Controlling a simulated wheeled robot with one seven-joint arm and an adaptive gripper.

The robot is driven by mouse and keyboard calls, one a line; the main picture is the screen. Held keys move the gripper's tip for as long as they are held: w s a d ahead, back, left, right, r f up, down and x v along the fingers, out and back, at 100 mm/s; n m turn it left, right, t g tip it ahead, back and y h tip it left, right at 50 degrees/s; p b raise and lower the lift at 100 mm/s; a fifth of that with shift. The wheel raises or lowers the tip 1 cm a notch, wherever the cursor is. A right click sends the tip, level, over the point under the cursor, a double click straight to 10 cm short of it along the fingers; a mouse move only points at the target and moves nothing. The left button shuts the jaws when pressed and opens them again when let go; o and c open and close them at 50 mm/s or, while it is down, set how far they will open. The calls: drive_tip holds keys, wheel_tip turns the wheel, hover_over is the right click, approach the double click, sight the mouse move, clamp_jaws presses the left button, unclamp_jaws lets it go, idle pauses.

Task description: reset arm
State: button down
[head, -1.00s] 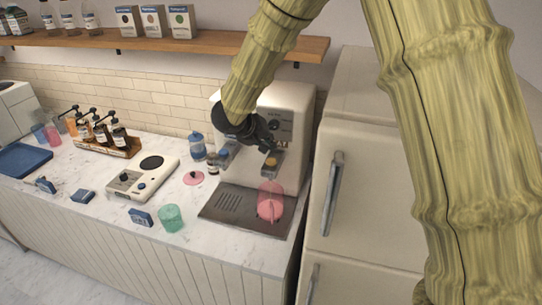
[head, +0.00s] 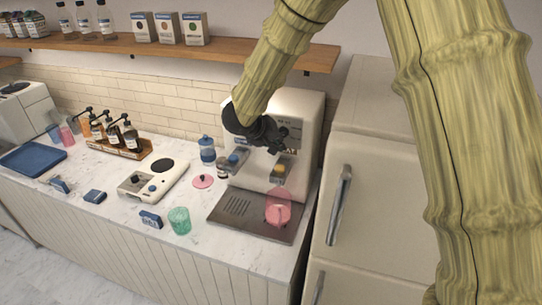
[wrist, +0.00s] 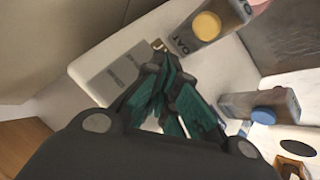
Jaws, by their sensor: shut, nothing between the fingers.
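My gripper (head: 284,141) is shut and empty, in front of the upper part of the white dispenser machine (head: 306,120). In the wrist view its dark and teal fingers (wrist: 178,103) are together. Below it are a spout block with a yellow button (head: 279,170), labelled OAT in the wrist view (wrist: 207,25), and one with a blue button (head: 234,158), also in the wrist view (wrist: 263,115). The gripper appears apart from both. A pink see-through cup (head: 278,210) stands on the drip tray (head: 236,206) under the yellow-button spout.
A white fridge (head: 383,190) stands close on the right. A wooden shelf (head: 120,44) with boxes and bottles runs above. On the counter are a green cup (head: 179,221), a pink lid (head: 203,181), a blue-lidded jar (head: 207,150), a white hot plate unit (head: 150,181) and pump bottles (head: 131,138).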

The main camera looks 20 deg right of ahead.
drive_tip(key=shift+f+b, duration=1.35)
drive_tip(key=shift+b, duration=0.05)
drive_tip(key=shift+w+b, duration=0.1)
drive_tip(key=shift+b, duration=0.6)
drive_tip(key=b, duration=0.6)
drive_tip(key=shift+b, duration=0.3)
wheel_tip(320, 180, up, 5)
drive_tip(key=p, duration=0.6)
drive_tip(key=shift+f, duration=0.15)
